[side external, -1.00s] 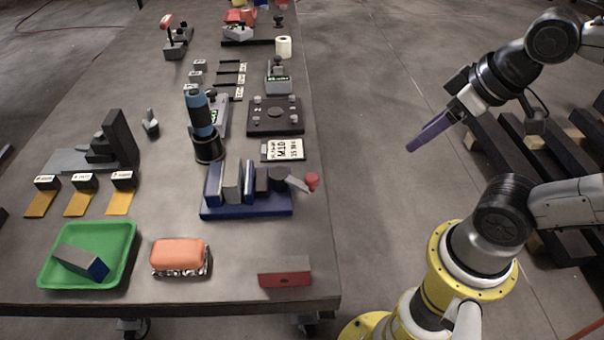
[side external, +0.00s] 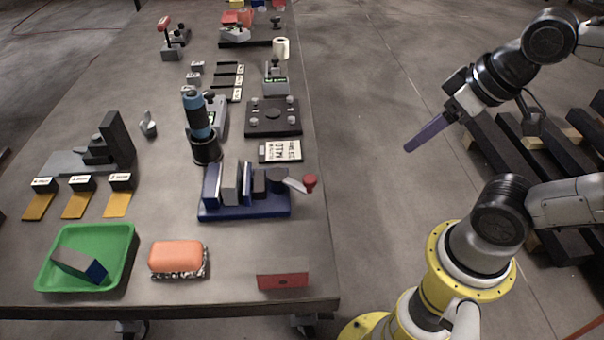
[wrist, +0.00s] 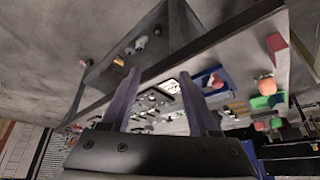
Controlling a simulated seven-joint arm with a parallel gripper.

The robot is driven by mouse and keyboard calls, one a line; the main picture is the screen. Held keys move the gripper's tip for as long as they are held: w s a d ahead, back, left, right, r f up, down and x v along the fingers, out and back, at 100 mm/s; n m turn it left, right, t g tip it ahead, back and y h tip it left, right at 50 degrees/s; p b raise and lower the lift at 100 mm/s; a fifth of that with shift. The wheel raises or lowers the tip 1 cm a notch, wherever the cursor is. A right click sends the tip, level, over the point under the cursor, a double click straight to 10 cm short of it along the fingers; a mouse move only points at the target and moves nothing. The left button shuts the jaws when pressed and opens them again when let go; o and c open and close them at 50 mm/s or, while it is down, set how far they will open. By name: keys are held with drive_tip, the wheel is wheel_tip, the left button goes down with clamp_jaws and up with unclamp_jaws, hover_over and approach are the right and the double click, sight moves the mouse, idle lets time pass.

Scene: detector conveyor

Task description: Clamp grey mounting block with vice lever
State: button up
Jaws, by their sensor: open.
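The vice (side external: 245,211) has a blue base and upright blue jaws, and sits near the table's right edge. A grey block (side external: 230,183), which looks like the mounting block, stands upright between the blue jaws; I cannot tell whether it is clamped. The vice lever (side external: 296,184) ends in a red knob (side external: 310,181) and points right, past the dark cylinder. My gripper (side external: 408,149) is in the air right of the table, well apart from the vice. In the wrist view my gripper's purple fingers (wrist: 160,73) are spread with nothing between them.
A green tray (side external: 129,245) holds a grey block with a blue end (side external: 80,265). An orange sponge (side external: 176,256) and a red-faced block (side external: 283,281) lie near the front edge. A blue-and-black cylinder (side external: 199,125) stands behind the vice. The air between gripper and vice looks clear.

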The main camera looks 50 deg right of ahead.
drive_tip(key=m, duration=0.1)
wheel_tip(320, 180, up, 7)
drive_tip(key=m+g, duration=0.6)
drive_tip(key=m, duration=0.1)
hover_over(310, 177)
wheel_tip(310, 177, down, 14)
drive_tip(key=shift+r, duration=0.15)
drive_tip(key=shift+c, duration=0.2)
clamp_jaws()
drive_tip(key=shift+r, duration=0.1)
idle(0.6)
